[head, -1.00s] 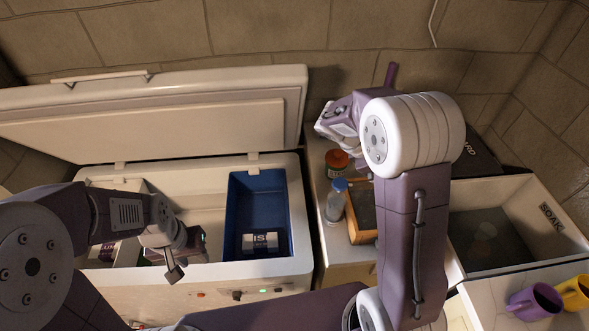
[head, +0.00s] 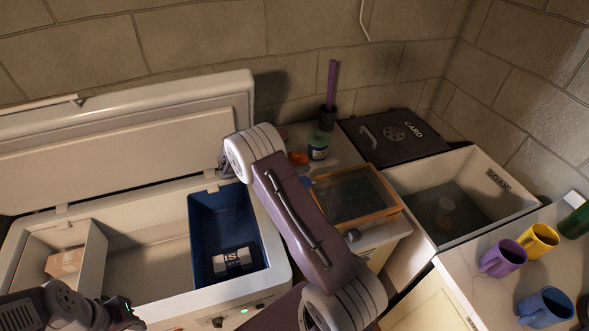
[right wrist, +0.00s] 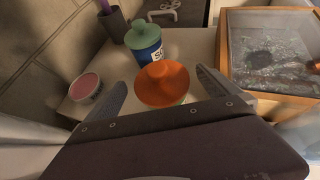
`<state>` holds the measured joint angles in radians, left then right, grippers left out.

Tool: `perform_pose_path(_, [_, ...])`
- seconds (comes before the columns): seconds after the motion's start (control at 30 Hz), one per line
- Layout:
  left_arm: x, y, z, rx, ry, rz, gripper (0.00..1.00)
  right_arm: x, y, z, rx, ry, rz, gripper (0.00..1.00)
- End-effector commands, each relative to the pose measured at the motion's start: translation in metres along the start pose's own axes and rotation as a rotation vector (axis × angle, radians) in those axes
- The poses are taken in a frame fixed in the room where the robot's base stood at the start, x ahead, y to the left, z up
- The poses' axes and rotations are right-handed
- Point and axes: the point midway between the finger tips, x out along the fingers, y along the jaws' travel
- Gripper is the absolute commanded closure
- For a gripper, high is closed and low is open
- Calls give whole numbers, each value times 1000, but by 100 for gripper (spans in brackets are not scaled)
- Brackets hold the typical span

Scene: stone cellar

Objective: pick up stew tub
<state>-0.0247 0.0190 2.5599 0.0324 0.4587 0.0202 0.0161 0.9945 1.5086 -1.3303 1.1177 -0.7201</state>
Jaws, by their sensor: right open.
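In the right wrist view, my right gripper (right wrist: 160,80) is open, its fingers on either side of an orange-lidded tub (right wrist: 165,84) and not closed on it. The orange lid also shows in the head view (head: 298,158), partly hidden by my right arm. Behind it stands a blue-and-white jar with a green lid (right wrist: 146,45), its label mostly cut off. A low tub with a pink lid (right wrist: 86,86) sits to the left. No label reading stew is legible, so I cannot tell which is the stew tub. My left gripper (head: 120,316) is at the bottom left, its jaws not clear.
The open chest freezer (head: 150,250) holds a blue bin (head: 205,225) with a white labelled pack (head: 233,262). A wood-framed glass-topped box (head: 380,215) is beside the tubs. A purple-handled item in a dark pot (head: 327,117) stands behind. The SOAK basin (head: 490,215) and mugs (head: 503,258) are right.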

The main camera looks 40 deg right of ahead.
Motion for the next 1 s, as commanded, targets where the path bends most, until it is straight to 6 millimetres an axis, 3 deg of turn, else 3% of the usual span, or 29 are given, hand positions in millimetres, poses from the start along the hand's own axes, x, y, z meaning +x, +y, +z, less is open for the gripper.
perform_pose_path(0.3, [-13, 0, -1, 0, 0, 0, 64, 46, 0, -2, 0, 1, -2, 0])
perform_pose_path(0.57, [-12, 0, -1, 0, 0, 0, 64, 52, 0, -3, 0, 0, 0, 0])
perform_pose_path(0.83, [-12, 0, -1, 0, 0, 0, 64, 51, 0, -2, 0, 0, 0, 72])
perform_pose_path(1.0, [-13, 0, -1, 0, 0, 0, 64, 51, 0, -2, 1, 0, 1, 74])
